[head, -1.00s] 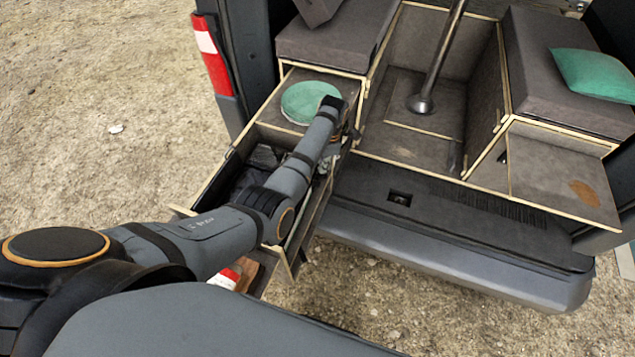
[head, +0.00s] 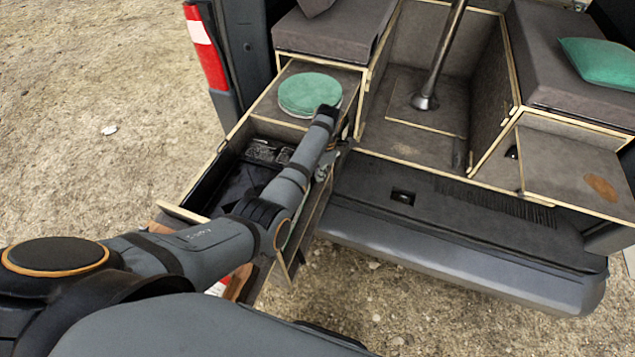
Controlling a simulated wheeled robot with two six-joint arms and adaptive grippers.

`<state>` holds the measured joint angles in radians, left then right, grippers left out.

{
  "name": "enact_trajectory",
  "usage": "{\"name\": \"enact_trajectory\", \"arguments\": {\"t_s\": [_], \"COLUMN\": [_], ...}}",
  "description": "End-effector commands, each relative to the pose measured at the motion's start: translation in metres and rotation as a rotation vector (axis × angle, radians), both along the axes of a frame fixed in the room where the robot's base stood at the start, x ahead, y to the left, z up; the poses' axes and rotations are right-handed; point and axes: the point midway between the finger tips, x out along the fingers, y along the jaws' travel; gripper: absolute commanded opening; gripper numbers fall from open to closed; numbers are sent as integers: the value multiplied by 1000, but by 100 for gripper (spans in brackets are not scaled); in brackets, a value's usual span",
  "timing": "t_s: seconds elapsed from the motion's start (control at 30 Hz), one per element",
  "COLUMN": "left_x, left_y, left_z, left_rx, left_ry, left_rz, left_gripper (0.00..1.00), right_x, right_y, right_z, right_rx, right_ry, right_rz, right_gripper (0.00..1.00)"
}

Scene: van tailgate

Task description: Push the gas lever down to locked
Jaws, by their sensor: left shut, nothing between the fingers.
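I cannot make out the gas lever; my left arm covers part of the pulled-out drawer (head: 183,212) at the van's left rear. My left gripper (head: 322,174) is small and partly hidden below the arm's wrist, at the drawer's right side. It is shut with nothing in it. I cannot tell whether it touches anything. My right gripper is out of view.
A green round disc (head: 309,93) lies on the drawer unit's rear top, just behind my wrist. A metal post (head: 438,62) stands in the middle bay. An open flap (head: 575,180) is at right. The bumper (head: 470,255) runs below. Gravel lies left.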

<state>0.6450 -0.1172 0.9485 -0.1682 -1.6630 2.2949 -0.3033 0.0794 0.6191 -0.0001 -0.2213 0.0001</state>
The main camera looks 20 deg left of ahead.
Motion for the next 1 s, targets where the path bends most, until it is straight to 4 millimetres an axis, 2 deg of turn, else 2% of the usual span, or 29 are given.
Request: {"name": "enact_trajectory", "arguments": {"t_s": [0.2, 0.4, 0.63, 0.87, 1.0], "left_x": [0, -1, 1, 18, 18], "left_y": [0, 0, -1, -22, -24], "left_z": [-4, -27, -22, -16, -12], "left_rx": [0, 0, 0, 0, 1], "left_ry": [1, 3, 0, -3, 1], "left_rz": [0, 0, 0, -1, 1], "left_gripper": [0, 0, 0, 0, 0], "right_x": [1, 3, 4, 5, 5], "right_y": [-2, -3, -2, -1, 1], "right_z": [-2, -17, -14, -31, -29], "right_rx": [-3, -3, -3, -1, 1], "right_ry": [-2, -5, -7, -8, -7], "right_rz": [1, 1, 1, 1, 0], "right_gripper": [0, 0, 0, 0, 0]}}
